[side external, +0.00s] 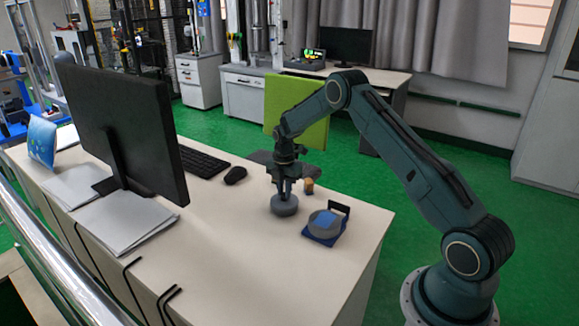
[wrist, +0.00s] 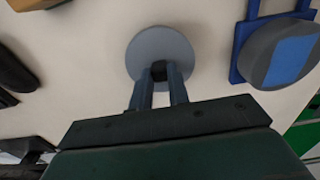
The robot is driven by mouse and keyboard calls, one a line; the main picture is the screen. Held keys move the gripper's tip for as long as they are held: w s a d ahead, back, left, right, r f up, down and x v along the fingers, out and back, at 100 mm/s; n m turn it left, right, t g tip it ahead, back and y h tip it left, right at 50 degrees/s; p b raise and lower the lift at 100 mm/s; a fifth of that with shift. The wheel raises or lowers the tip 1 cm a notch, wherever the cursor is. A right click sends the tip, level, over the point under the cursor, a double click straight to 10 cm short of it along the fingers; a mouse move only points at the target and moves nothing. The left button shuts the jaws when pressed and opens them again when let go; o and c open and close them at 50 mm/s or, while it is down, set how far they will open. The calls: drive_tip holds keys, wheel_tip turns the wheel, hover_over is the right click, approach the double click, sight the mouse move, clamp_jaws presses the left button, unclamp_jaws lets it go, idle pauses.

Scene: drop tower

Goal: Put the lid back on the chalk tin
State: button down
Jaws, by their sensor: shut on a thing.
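My gripper (side external: 285,194) points straight down over a grey round lid (side external: 284,207), and its fingers are shut on the dark knob at the lid's middle. In the wrist view the lid (wrist: 160,48) is a plain grey disc with the fingertips (wrist: 160,72) closed around the knob. In the side view the grey round shape sits low at the table; I cannot tell whether a tin is under it. To its right, a grey round tin-like body with a blue patch (side external: 324,220) sits in a blue holder (side external: 319,238); it also shows in the wrist view (wrist: 262,50).
A small orange-brown object (side external: 309,186) stands behind the gripper. A black mouse (side external: 235,175), a keyboard (side external: 203,163) and a large monitor (side external: 125,130) are to the left, with papers (side external: 125,222). The front of the white table (side external: 270,260) is clear.

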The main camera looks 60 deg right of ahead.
idle(0.8)
drive_tip(key=c, duration=0.8)
unclamp_jaws()
drive_tip(key=shift+o, duration=0.2)
drive_tip(key=shift+r, duration=0.1)
drive_tip(key=shift+r, duration=3.35)
clamp_jaws()
